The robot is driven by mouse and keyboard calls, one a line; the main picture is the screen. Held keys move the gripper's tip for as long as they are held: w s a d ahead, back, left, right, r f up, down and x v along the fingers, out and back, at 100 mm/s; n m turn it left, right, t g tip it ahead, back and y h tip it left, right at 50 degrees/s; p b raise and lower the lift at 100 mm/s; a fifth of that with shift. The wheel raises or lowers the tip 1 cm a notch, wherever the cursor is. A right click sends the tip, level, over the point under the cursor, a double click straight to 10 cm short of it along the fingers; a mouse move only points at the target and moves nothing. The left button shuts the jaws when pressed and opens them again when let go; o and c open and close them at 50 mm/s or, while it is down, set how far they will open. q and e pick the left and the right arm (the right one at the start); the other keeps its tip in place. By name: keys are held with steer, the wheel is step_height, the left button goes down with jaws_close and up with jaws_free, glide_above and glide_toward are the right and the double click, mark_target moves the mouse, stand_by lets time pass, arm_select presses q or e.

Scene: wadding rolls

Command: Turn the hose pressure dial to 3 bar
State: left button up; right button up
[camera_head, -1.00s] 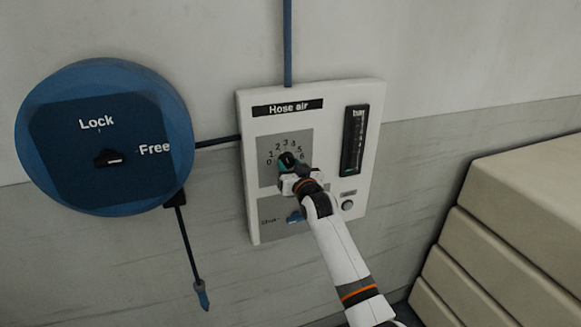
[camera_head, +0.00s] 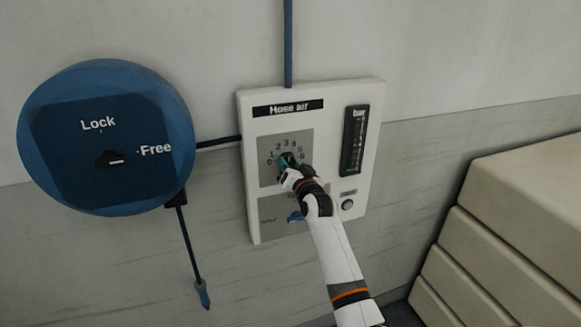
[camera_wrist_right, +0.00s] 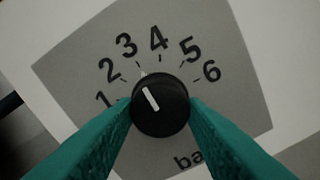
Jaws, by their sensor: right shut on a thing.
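The hose pressure dial (camera_wrist_right: 166,118) is a round black knob with a white pointer line on a grey scale plate. In the right wrist view the line tilts up and left, toward the 3. The green fingers of my right gripper (camera_head: 289,162) are shut on the knob, one on each side. In the head view the gripper covers most of the dial. The white panel (camera_head: 255,215) is labelled "Hose air". Its bar gauge (camera_head: 354,140) is a dark upright strip whose level I cannot read. My left gripper is out of view.
Below the dial is a blue lever (camera_head: 296,217), partly behind my gripper, and a round grey button (camera_head: 347,205). A blue hose reel (camera_head: 60,180) marked Lock and Free hangs at left with a hanging nozzle (camera_head: 203,294). Stacked beige blocks (camera_head: 510,230) stand at right.

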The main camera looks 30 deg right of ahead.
steer(key=o, duration=1)
steer(key=shift+c, duration=0.2)
steer(key=b+v, duration=0.3)
steer(key=v, duration=0.9)
steer(key=shift+f, duration=0.1)
